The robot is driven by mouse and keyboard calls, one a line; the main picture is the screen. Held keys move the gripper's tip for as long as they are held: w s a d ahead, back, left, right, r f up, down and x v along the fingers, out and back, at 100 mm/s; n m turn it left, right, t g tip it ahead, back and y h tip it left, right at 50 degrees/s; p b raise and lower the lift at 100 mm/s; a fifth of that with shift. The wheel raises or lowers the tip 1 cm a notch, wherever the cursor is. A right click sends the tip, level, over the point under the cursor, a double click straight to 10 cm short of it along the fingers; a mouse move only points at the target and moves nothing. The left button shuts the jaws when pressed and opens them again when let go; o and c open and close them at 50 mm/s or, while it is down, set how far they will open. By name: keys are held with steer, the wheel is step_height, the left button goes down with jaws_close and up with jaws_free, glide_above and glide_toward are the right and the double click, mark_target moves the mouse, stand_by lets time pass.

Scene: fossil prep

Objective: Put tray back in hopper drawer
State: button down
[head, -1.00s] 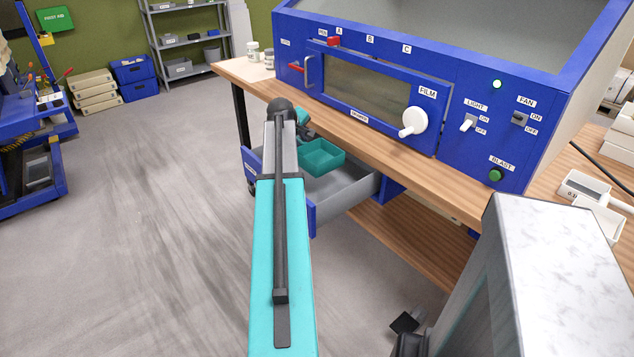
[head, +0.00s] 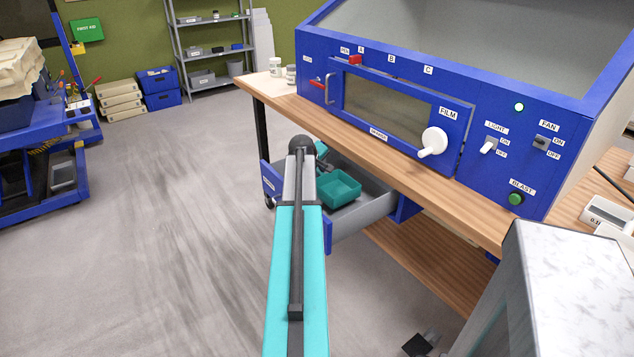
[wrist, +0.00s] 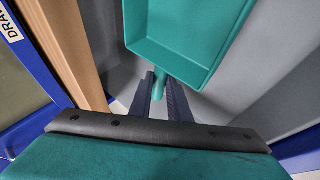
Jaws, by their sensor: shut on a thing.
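The teal tray (head: 338,187) is a shallow open box with a stub handle. It is inside the outline of the open drawer (head: 375,210), which has grey walls and a blue front, below the bench top. My gripper (wrist: 161,88) is shut on the tray's handle in the wrist view. The tray (wrist: 185,50) looks empty there, with the drawer's grey inside (wrist: 275,75) around it. I cannot tell whether the tray's underside touches the drawer floor. My arm hides part of the drawer front in the head view.
The blue cabinet (head: 480,175) with knob and switches stands on the wooden bench (head: 440,195) above the drawer. A marble-topped block (head: 570,270) is at the lower right. Open floor (head: 150,240) lies to the left.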

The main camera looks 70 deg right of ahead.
stand_by(0.3)
steer(key=shift+f, duration=1.85)
steer(key=shift+f, duration=0.1)
steer(key=c, duration=1.7)
jaws_free()
steer(key=shift+o, duration=0.2)
steer(key=shift+a, duration=0.1)
steer(key=v, duration=1.2)
steer(key=shift+b, duration=0.35)
